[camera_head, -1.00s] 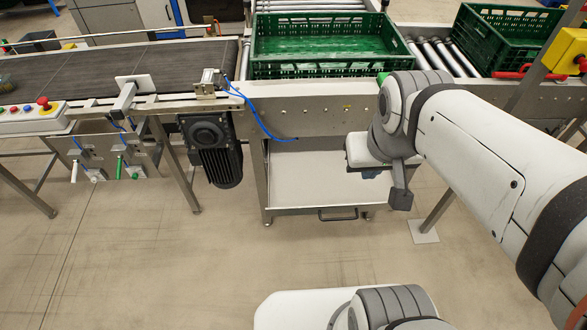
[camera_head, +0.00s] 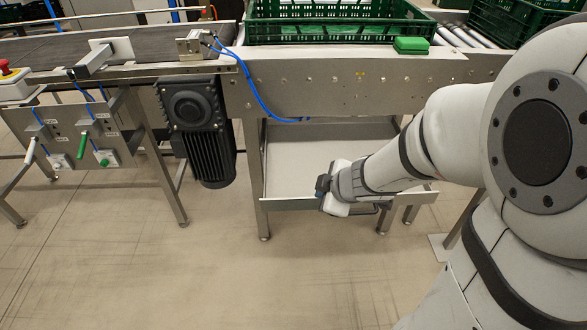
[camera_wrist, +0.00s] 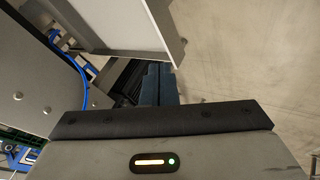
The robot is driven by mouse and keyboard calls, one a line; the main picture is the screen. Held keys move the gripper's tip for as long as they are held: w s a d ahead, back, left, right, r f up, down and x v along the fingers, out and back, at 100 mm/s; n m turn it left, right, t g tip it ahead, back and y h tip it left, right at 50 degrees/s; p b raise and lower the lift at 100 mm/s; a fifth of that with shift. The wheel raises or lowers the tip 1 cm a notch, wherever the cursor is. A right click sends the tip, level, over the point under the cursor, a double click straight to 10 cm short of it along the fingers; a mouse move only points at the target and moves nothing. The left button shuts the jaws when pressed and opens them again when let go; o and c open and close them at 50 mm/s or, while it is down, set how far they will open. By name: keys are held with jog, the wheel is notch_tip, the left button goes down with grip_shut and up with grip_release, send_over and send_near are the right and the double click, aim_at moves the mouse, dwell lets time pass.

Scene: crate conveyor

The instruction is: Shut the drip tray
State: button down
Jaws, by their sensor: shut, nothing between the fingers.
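The drip tray (camera_head: 295,168) is a shallow light-grey tray under the conveyor. It stands pulled out, with its inner floor in view. Its front panel has a dark handle, partly hidden behind my wrist. My gripper (camera_head: 323,188) is low at the tray's front, left of the handle. In the wrist view, the dark fingers of my gripper (camera_wrist: 157,84) are shut and empty. The tray (camera_wrist: 115,22) shows above them there, its front panel edge close to the fingertips. I cannot tell whether they touch.
A black motor (camera_head: 197,128) hangs left of the tray. A blue hose (camera_head: 256,98) loops down the conveyor frame (camera_head: 330,82). A green crate (camera_head: 340,32) and a small green block (camera_head: 411,45) are above. The floor (camera_head: 200,270) in front is clear.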

notch_tip(320, 180, down, 4)
jog(key=s+a+n+g+b, duration=0.1)
jog(key=a, duration=0.1)
jog(key=y+b, duration=0.1)
jog(key=b, duration=0.3)
send_near(289, 205)
jog(key=x, duration=0.4)
jog(key=shift+s+f, duration=0.2)
jog(key=shift+w, duration=0.4)
jog(key=shift+a, duration=0.1)
